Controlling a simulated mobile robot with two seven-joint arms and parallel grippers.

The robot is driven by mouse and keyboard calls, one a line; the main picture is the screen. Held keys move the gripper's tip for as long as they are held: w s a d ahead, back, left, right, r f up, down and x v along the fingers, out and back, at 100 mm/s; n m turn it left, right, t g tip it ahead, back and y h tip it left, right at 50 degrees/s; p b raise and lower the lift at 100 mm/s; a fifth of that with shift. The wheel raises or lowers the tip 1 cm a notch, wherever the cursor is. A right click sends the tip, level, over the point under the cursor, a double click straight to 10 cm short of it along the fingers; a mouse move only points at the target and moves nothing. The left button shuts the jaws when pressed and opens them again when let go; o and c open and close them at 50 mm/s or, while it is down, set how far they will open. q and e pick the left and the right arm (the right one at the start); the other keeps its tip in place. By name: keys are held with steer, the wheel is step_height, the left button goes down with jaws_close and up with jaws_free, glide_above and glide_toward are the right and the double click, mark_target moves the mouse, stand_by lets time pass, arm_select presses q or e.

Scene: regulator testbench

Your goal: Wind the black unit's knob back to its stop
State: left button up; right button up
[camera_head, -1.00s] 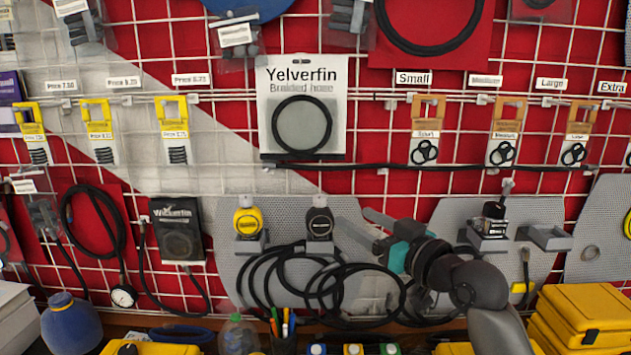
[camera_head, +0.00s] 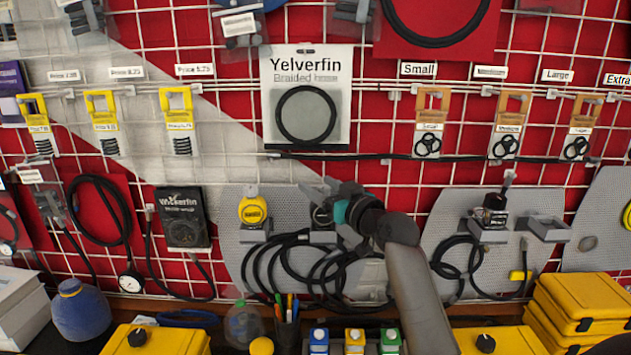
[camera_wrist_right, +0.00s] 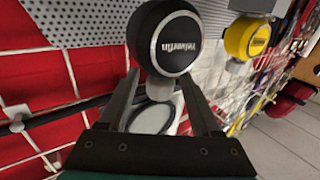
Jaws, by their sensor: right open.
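The black unit's round knob (camera_head: 320,214) sits on a grey bracket on the back panel, partly hidden by my right gripper (camera_head: 334,208). In the right wrist view the black knob (camera_wrist_right: 172,38) has a silver ring and a "Yelverfin" label, seen turned over. My right gripper (camera_wrist_right: 160,78) is open, its fingertips at the knob's lower edge in that view. I cannot tell whether they touch it. A pale stem (camera_wrist_right: 160,88) shows between the fingers. The similar yellow unit (camera_head: 253,209) is to the left of the black one. My left gripper is not in view.
Coiled black hoses (camera_head: 285,265) hang below the units. Another dark unit (camera_head: 494,205) stands on a bracket to the right. Yellow cases (camera_head: 590,300), a blue pot (camera_head: 80,312) and a pen cup (camera_head: 287,330) line the bench below.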

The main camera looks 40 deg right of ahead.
steer(key=shift+w+d, duration=0.1)
steer(key=shift+w, duration=0.85)
jaws_close()
